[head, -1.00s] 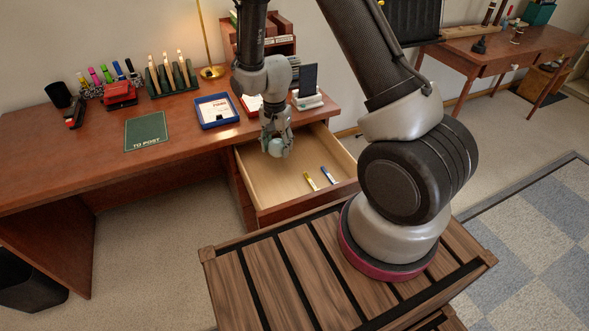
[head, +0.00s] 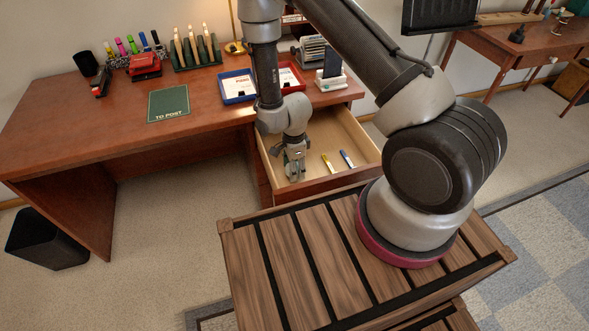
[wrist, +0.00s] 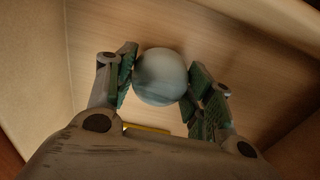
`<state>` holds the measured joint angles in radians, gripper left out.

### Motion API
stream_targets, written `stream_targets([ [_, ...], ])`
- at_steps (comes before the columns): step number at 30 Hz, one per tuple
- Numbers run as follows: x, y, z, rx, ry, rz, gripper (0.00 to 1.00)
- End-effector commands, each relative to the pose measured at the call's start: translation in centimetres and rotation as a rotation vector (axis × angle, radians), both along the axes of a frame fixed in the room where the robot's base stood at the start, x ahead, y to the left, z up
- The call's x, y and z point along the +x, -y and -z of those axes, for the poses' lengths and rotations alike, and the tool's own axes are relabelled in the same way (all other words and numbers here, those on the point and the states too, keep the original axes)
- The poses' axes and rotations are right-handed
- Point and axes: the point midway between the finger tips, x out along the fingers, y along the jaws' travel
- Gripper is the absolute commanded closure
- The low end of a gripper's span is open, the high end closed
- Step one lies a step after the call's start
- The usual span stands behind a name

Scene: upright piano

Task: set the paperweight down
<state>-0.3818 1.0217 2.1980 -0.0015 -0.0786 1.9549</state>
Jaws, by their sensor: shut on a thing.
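The paperweight (wrist: 161,76) is a smooth, pale blue-grey ball in the wrist view. My gripper (wrist: 160,82) is shut on it, with a green-padded finger on each side. In the head view my gripper (head: 295,172) is low inside the open desk drawer (head: 350,142), at its left front part. The paperweight is mostly hidden there by my gripper. The wrist view shows the pale wooden drawer floor (wrist: 215,40) behind the ball. I cannot tell whether the ball touches it.
On the desk (head: 110,150) are a green "TO POST" mat (head: 168,103), a blue tray (head: 238,87) and a red tray (head: 291,78).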

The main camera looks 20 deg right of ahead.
Motion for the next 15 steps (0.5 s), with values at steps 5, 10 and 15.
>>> stream_targets([
  [5, 0.0, 0.0, 1.5, 0.0, 0.001, 0.0, 0.8],
  [10, 0.0, 0.0, 1.5, 0.0, 0.001, -0.001, 0.8],
  [15, 0.0, 0.0, 1.8, 0.0, 0.0, -0.001, 0.46],
])
